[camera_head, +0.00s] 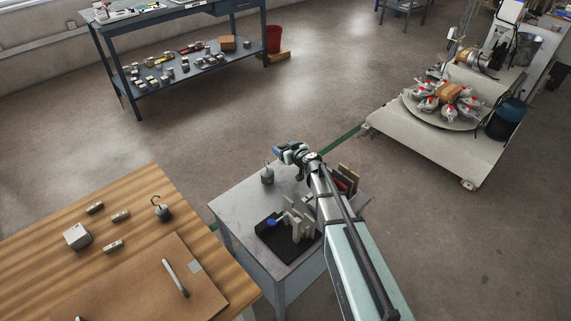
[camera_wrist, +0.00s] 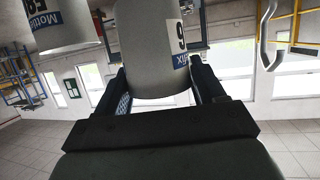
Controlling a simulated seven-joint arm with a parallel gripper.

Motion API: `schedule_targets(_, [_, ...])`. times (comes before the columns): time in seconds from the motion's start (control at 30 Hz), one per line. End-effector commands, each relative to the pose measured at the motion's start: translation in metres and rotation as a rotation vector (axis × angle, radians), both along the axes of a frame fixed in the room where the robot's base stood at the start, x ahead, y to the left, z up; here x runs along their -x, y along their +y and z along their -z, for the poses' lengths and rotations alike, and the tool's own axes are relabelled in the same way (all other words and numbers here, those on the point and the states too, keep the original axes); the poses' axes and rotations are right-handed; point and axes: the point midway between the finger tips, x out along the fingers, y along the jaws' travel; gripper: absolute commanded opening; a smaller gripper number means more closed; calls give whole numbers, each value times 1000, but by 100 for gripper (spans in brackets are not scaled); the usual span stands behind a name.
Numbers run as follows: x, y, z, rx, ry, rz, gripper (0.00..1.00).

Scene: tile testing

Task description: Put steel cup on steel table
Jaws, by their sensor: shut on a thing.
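In the wrist view my gripper (camera_wrist: 162,85) has its two dark fingers on either side of a pale grey cylinder (camera_wrist: 150,45) with a blue-and-white label, and is shut on it. This looks like the steel cup; its far end is cut off by the frame. In the head view my gripper (camera_head: 284,151) is over the far edge of the small grey metal-topped table (camera_head: 238,203), which I take as the steel table. The held cup is too small there to make out clearly. I cannot tell its height above the top.
A hooked weight (camera_head: 267,174) stands on the grey table, left of my arm. A black holder with pale upright blocks (camera_head: 299,222) stands nearer. A wooden table (camera_head: 128,199) is at left. A similar labelled cylinder (camera_wrist: 58,30) and a metal hook (camera_wrist: 264,40) show in the wrist view.

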Motion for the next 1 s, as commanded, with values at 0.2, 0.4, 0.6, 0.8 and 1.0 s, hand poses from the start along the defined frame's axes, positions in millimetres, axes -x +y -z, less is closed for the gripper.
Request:
schedule_targets(0.2, [0, 0, 16, 0, 0, 0, 31])
schedule_targets(0.4, [-1, 0, 40, 1, 2, 1, 31])
schedule_targets(0.6, [0, 0, 52, 1, 0, 2, 31])
schedule_targets(0.8, [0, 0, 52, 1, 0, 2, 31])
schedule_targets(1.0, [0, 0, 55, 1, 1, 1, 70])
